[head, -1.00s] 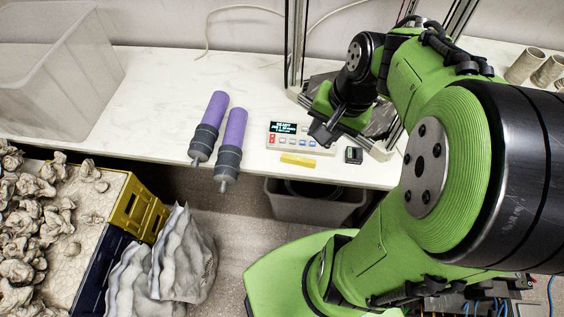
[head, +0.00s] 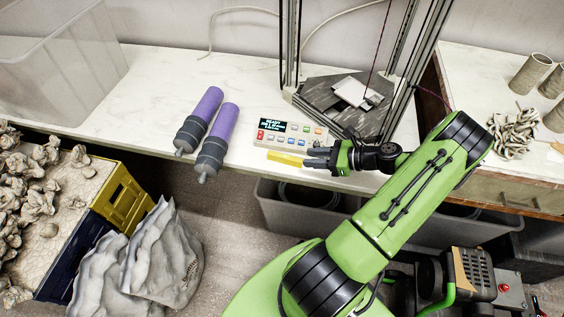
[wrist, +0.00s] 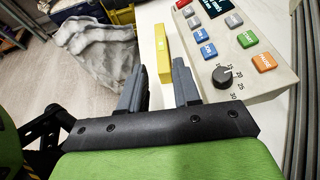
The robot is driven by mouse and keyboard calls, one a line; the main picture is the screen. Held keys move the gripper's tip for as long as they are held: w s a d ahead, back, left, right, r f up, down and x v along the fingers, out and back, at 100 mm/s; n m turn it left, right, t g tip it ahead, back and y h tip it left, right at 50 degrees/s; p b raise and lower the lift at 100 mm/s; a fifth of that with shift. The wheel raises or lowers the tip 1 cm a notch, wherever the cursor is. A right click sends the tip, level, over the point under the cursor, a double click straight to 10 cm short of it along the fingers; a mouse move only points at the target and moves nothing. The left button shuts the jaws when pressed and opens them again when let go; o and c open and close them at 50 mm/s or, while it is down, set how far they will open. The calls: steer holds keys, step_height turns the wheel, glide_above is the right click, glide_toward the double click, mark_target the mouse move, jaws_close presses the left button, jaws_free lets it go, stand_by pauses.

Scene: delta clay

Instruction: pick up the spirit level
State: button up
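The spirit level is a small yellow bar (head: 285,158) lying on the white table near its front edge, just in front of the control box. It also shows in the wrist view (wrist: 162,50), pointing away from me. My gripper (head: 311,157) is low over the table at the right end of the bar. In the wrist view my gripper (wrist: 158,75) is open, its two dark fingers apart, with the near end of the bar in the gap between them, closer to the right finger. I cannot tell whether the fingers touch it.
The control box (head: 290,133) with coloured buttons stands close beside the bar and fingers. Two purple-and-grey cylinders (head: 218,140) lie to the left. The printer frame (head: 290,60) stands behind. A grey bin (head: 290,210) is below the table edge.

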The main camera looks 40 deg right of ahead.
mark_target(288, 157)
steer(key=b+x, duration=0.3)
steer(key=x, duration=0.7)
steer(key=shift+d, duration=0.15)
jaws_close()
